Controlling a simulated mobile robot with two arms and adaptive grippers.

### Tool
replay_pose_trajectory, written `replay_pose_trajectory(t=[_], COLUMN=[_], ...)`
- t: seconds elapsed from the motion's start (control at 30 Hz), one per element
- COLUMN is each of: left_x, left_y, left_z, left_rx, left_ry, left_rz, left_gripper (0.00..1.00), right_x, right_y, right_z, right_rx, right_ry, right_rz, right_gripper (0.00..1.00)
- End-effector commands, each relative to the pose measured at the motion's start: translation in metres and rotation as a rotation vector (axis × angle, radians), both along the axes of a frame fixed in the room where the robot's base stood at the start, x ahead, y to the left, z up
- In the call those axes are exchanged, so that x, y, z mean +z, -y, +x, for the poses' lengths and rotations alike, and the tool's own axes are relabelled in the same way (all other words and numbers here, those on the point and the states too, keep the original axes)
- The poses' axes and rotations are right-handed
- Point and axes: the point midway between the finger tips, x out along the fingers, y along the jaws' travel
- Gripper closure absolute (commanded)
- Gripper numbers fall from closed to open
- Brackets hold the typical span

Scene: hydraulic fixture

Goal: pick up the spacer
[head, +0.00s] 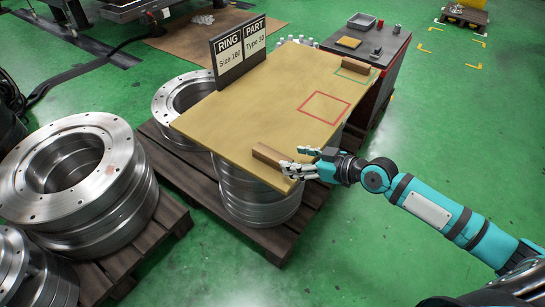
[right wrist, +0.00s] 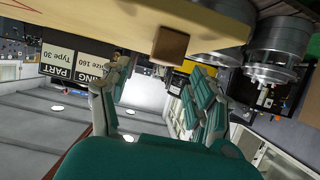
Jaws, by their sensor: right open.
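A brown wooden spacer block (head: 268,155) lies near the front edge of a tan board (head: 245,115). A second similar brown block (head: 355,66) lies at the board's far right end, by a green outlined square. My right gripper (head: 294,160) is open at the right end of the near block, its fingers close to that end; I cannot tell whether they touch it. In the right wrist view, the block's end (right wrist: 170,45) appears ahead of and between the spread fingers (right wrist: 155,85). My left gripper is not in view.
The board rests on stacked metal rings (head: 250,200) on a wooden pallet. A black sign (head: 240,50) stands at the board's back edge. A red outlined square (head: 324,107) on the board is empty. More flanged rings (head: 115,195) stand at left.

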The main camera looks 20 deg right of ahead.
Motion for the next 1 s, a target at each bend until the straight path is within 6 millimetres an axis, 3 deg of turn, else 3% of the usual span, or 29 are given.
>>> replay_pose_trajectory(t=[0.57,0.87,1.0], left_x=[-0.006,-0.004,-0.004], left_y=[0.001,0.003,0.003], left_z=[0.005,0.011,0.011], left_rx=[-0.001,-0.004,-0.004], left_ry=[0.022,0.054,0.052], left_rz=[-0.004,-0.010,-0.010], left_gripper=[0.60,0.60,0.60], right_x=[-0.021,-0.023,-0.023], right_y=[-0.041,-0.044,-0.044], right_z=[0.047,0.051,0.051], right_rx=[-0.002,-0.001,-0.001], right_ry=[0.001,0.000,-0.001], right_rz=[0.002,-0.002,-0.001], right_gripper=[0.38,0.38,0.54])
